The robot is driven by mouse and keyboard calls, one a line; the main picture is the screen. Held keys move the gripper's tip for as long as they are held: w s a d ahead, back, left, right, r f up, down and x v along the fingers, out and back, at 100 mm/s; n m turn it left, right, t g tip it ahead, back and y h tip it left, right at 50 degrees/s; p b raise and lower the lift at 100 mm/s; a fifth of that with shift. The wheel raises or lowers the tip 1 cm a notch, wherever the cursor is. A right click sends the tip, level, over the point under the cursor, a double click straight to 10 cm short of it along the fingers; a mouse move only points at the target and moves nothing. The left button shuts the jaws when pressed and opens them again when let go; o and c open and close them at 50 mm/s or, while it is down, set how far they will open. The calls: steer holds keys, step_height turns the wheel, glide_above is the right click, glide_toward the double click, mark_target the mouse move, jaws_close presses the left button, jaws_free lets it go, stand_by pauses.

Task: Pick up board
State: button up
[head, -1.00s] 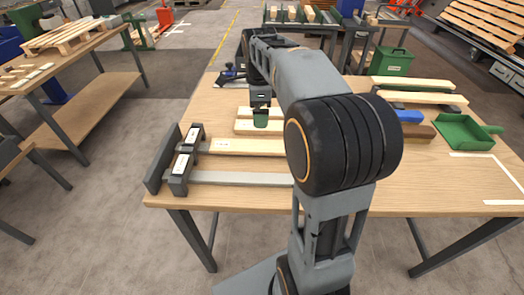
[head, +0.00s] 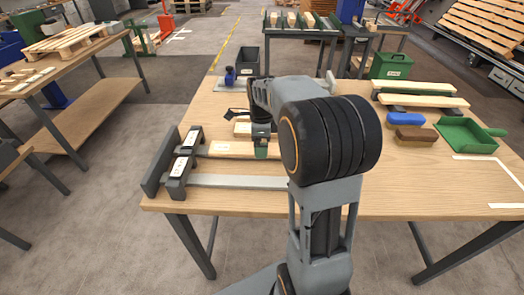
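A pale board (head: 230,149) with a small white label lies in a dark clamp-like fixture at the left of the workbench. My gripper (head: 261,153), with green fingertips, points down at this board, near the middle of its visible length. I cannot tell whether the fingers touch it or how far apart they are. My arm hides the right part of the labelled board. Two more pale boards, a rear one (head: 415,88) and a front one (head: 428,100), rest on dark supports at the right.
The fixture's dark blocks (head: 181,177) and a grey rail (head: 237,181) lie at the bench's front left. A blue block (head: 406,119), a brown brush-like block (head: 416,134) and a green dustpan (head: 468,137) lie at the right. A dark bin (head: 248,61) stands at the back. The front right is mostly clear.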

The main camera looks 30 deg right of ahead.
steer(key=shift+f, duration=1.05)
steer(key=shift+c, duration=0.2)
steer(key=c, duration=1.1)
